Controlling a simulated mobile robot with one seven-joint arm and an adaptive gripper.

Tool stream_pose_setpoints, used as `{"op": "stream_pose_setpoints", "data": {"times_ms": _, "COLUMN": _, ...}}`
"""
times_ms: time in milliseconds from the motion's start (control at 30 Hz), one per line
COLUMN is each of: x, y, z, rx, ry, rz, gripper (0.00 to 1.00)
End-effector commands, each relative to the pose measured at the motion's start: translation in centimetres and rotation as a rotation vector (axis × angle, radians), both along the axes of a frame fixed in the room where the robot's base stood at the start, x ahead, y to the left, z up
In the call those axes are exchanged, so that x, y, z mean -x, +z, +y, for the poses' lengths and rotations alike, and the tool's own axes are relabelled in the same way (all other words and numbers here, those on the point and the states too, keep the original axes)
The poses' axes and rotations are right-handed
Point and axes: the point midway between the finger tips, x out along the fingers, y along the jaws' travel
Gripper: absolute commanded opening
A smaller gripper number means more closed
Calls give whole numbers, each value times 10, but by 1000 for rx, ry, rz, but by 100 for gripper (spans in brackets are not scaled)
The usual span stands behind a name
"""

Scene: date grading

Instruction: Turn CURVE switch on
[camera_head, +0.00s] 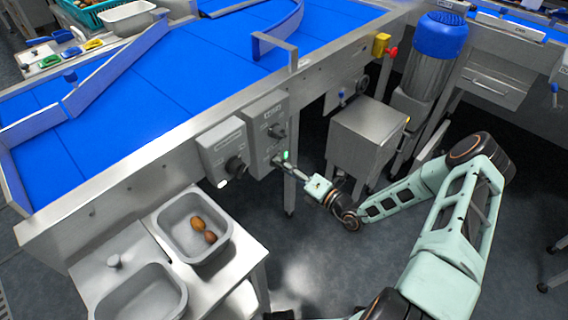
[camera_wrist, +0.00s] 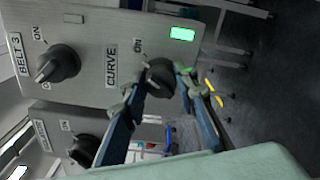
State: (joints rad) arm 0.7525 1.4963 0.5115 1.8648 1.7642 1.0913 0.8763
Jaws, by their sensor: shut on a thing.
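The CURVE switch is a dark round knob (camera_wrist: 160,77) on a grey control box (camera_wrist: 100,25), with the labels CURVE and ON beside it. My gripper (camera_wrist: 158,90) has one finger on each side of this knob and is shut on it. The knob's pointer is too dark and partly covered, so I cannot tell its exact angle. A green lamp (camera_wrist: 182,33) is lit on the same panel near the knob. In the head view, my gripper (camera_head: 282,162) reaches the lower part of the box (camera_head: 262,118) and hides the CURVE knob there.
The BELT 3 knob (camera_wrist: 58,63) sits beside the CURVE knob on the same panel. A second switch box (camera_head: 215,142) with its own knob (camera_head: 235,166) is close on the left. A steel cabinet (camera_head: 365,135) stands to the right. A tray (camera_head: 170,215) holds two dates below left.

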Motion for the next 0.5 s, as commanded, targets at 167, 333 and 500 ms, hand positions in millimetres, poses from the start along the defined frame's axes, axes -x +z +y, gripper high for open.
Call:
{"op": "stream_pose_setpoints", "data": {"times_ms": 167, "x": 1, "y": -1, "z": -1, "rx": -78, "ry": -1, "rz": 81, "gripper": 2}}
{"op": "stream_pose_setpoints", "data": {"times_ms": 333, "x": 1, "y": -1, "z": 0, "rx": -129, "ry": 0, "rz": 133, "gripper": 2}}
{"op": "stream_pose_setpoints", "data": {"times_ms": 500, "x": 1, "y": -2, "z": 0, "rx": -156, "ry": 1, "rz": 161, "gripper": 2}}
